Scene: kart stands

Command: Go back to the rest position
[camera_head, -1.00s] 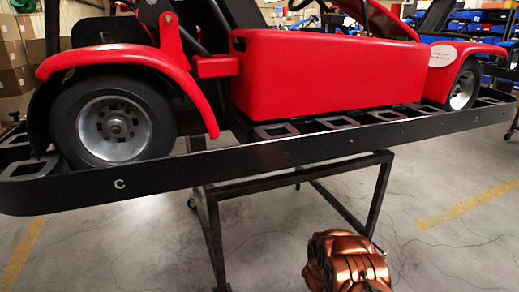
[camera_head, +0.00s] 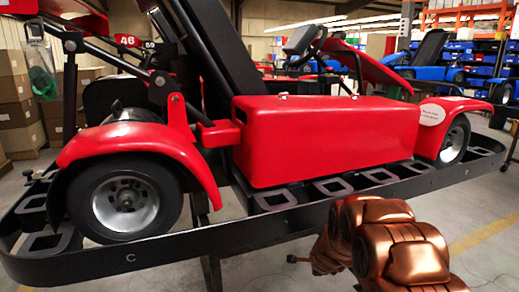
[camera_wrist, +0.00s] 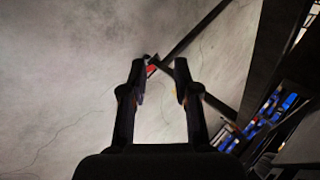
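My gripper (camera_wrist: 160,85) shows in the wrist view with its two dark fingers apart and nothing between them. Beyond the fingertips is the grey concrete floor (camera_wrist: 70,70), with dark stand legs and a small red patch behind them. In the head view my copper-coloured arm is at the lower right, in front of the stand's edge; the gripper's fingers cannot be made out there. The red kart (camera_head: 325,140) rests on a black stand (camera_head: 190,243), with its left wheel (camera_head: 125,201) and right wheel (camera_head: 455,141) toward me.
The stand's long black rail runs across the head view close to my arm. Cardboard boxes (camera_head: 18,105) are stacked at the left. A blue kart (camera_head: 445,72) and shelves with blue bins stand at the back right. Open floor (camera_head: 470,205) lies at the lower right.

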